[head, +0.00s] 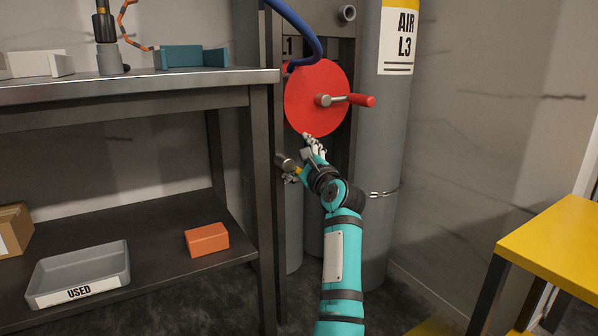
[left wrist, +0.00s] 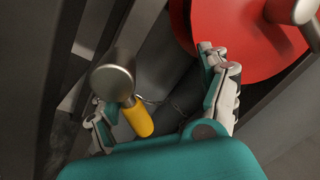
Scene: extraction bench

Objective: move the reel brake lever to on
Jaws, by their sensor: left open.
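The reel (head: 310,92) is a red disc on a dark upright frame, with a crank ending in a red grip (head: 362,100). Below it at the left is the brake lever (head: 285,161), a metal piece with a yellow grip. In the left wrist view the lever's yellow grip (left wrist: 138,119) lies between the spread fingers, nearer the left finger; I cannot tell if they touch. The red disc (left wrist: 240,40) is behind the right finger. My left gripper (head: 300,158) is open at the lever, just below the disc; it also shows in the left wrist view (left wrist: 158,88). No on marking is readable.
A metal bench (head: 140,85) stands at the left, with a grey USED tray (head: 110,278) and an orange block (head: 207,240) on its lower shelf. A blue hose (head: 300,28) hangs near the disc. A grey AIR L3 cylinder (head: 385,150) stands right, a yellow stand (head: 560,240) farther right.

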